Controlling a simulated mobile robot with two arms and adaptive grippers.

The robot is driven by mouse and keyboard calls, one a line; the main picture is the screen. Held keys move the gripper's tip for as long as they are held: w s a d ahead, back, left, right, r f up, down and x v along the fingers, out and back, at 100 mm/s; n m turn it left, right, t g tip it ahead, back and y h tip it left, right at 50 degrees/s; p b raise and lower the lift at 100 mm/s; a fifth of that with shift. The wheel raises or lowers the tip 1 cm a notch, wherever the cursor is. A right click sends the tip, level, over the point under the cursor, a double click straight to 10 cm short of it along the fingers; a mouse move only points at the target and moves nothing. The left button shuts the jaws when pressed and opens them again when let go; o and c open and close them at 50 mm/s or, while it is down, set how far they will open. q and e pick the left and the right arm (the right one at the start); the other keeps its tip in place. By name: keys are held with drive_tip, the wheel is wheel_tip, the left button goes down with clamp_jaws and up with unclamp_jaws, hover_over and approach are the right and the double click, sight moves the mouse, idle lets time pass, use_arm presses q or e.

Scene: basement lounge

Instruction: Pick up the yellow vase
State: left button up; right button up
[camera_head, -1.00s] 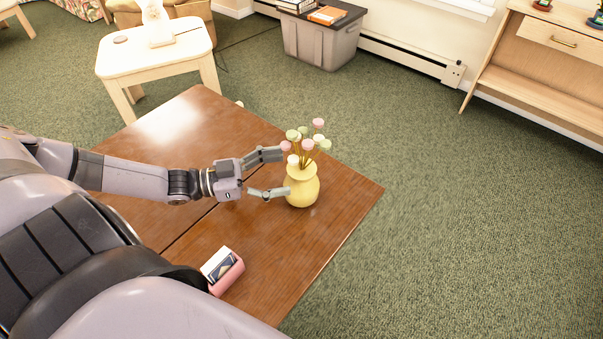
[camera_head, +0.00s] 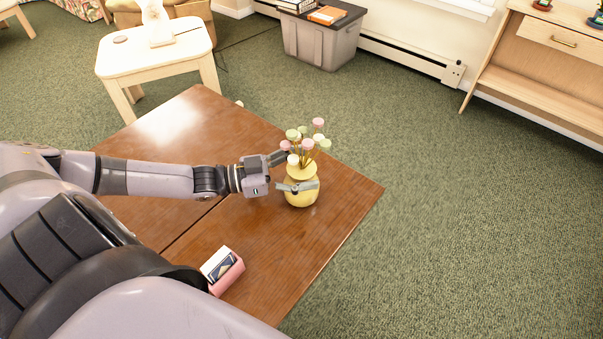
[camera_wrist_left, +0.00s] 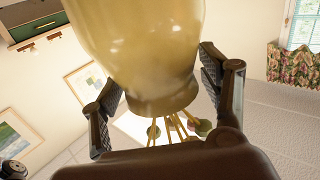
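The yellow vase (camera_head: 301,199) stands upright on the brown wooden table (camera_head: 262,240), near its right edge, with pink, white and green round flowers (camera_head: 307,138) in it. My left gripper (camera_head: 302,170) is at the vase's upper part, one finger in front and one behind. In the left wrist view the vase (camera_wrist_left: 140,45) fills the space between the two spread fingers (camera_wrist_left: 160,75), close to both pads. Firm contact cannot be made out. The back finger is partly hidden by the flowers. My right gripper is not in view.
A pink-sided box with a card-like top (camera_head: 222,268) lies on the table near my body. A pale side table (camera_head: 150,62) stands behind, and a grey bin (camera_head: 322,45) with books is by the wall. Carpet to the right is clear.

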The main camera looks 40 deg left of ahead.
use_arm(q)
drive_tip(key=c, duration=1.4)
drive_tip(key=shift+r, duration=0.15)
wheel_tip(320, 180, up, 18)
drive_tip(key=p, duration=0.3)
drive_tip(key=shift+r+p, duration=0.2)
drive_tip(key=shift+p, duration=0.2)
drive_tip(key=shift+r, duration=0.75)
